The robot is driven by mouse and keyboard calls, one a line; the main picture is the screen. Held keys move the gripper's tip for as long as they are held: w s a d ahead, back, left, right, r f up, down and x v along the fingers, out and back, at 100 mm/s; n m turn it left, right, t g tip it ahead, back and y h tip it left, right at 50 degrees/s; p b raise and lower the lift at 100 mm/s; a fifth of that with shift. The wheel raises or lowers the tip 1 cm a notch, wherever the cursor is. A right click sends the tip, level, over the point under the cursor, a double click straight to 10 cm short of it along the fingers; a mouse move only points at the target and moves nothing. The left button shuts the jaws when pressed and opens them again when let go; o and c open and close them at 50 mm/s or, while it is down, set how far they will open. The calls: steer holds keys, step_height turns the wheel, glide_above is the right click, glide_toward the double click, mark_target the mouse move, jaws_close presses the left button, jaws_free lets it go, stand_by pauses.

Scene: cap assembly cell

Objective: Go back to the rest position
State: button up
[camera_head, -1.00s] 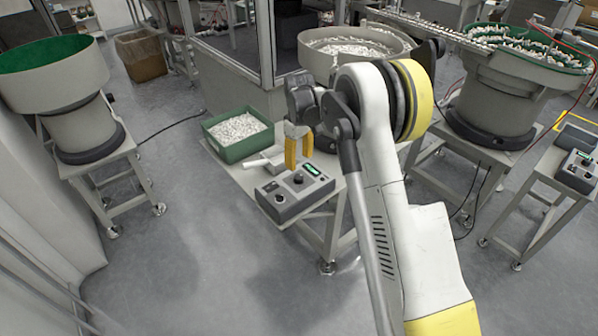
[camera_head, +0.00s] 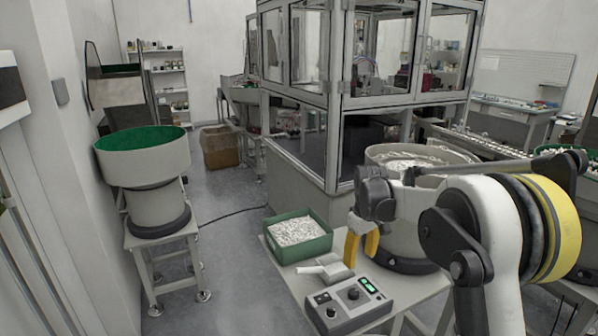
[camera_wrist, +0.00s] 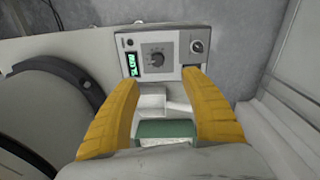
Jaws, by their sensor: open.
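My gripper (camera_head: 361,245) has yellow fingers and hangs above the small table, near the control box and the green bin in the head view. In the wrist view my gripper (camera_wrist: 165,88) shows its two fingers spread apart with nothing held between them. Below and between them are a white scoop-like object (camera_wrist: 166,98) and part of the green bin (camera_wrist: 165,129). The control box (camera_wrist: 160,58) with a lit display and knobs lies beyond the fingertips.
The green bin (camera_head: 272,239) of white parts and the control box (camera_head: 322,313) stand on the table (camera_head: 283,267). A bowl feeder (camera_head: 375,239) stands close behind my gripper. Another feeder (camera_head: 144,168) is at left. A glazed machine (camera_head: 312,150) stands behind.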

steer(key=s+a+r+m+t, duration=0.1)
steer(key=s+r+m+t, duration=0.2)
steer(key=s+r, duration=1.05)
steer(key=s+f+m+t, duration=0.1)
steer(key=s+f, duration=0.1)
steer(key=s, duration=0.8)
steer(key=s+f+m+t, duration=0.2)
steer(key=s, duration=0.8)
steer(key=shift+s+a+t, duration=0.2)
steer(key=shift+a+t, duration=0.1)
steer(key=shift+a, duration=0.05)
steer(key=shift+f, duration=0.1)
